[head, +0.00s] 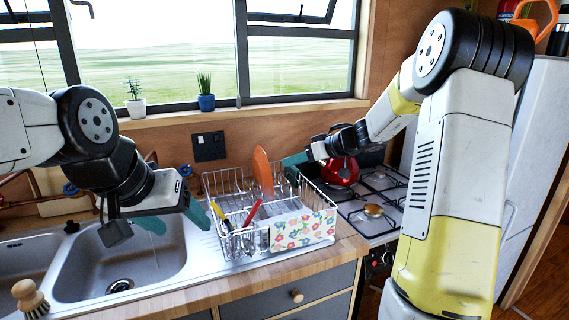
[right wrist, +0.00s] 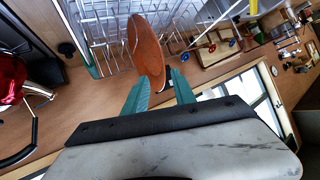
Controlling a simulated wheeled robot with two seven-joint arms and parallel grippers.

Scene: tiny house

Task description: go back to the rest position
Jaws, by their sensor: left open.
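My left gripper (head: 176,221) hangs over the right side of the sink, pointing right toward the dish rack. Its teal fingers are apart, with nothing between them. My right gripper (head: 293,163) is at the back right of the dish rack, a little right of the orange plate (head: 262,171). In the right wrist view, the teal fingers of my right gripper (right wrist: 160,91) are apart. The orange plate (right wrist: 148,52) stands upright in the rack just beyond the fingertips. I see nothing gripped there.
A red kettle (head: 341,171) sits on the stove (head: 378,211), close to my right forearm. The sink (head: 95,270) and a brush (head: 30,298) are at left. Two potted plants stand on the windowsill (head: 170,120).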

